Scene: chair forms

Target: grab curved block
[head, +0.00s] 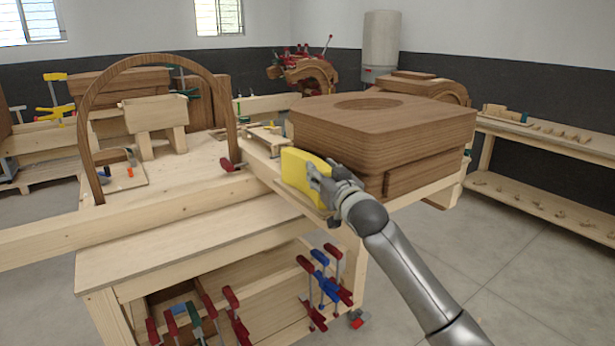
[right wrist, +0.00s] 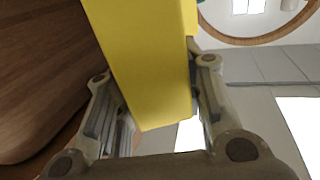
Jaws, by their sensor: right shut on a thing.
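A yellow curved block (head: 303,171) is beside the left front edge of a stack of wooden chair forms in the head view. My right gripper (head: 322,182) is shut on the yellow block, its fingers on either side of it. In the right wrist view the yellow block (right wrist: 150,65) fills the upper middle, between the two fingers of the right gripper (right wrist: 155,105). I cannot tell whether the block touches the bench under it. My left gripper is not in view.
Stacked brown wooden forms (head: 395,130) stand right beside the block. A wooden arch (head: 158,58) stands on the workbench (head: 150,215) at left. Several clamps (head: 322,285) hang below the bench. A shelf bench (head: 560,140) is at right, with open floor before it.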

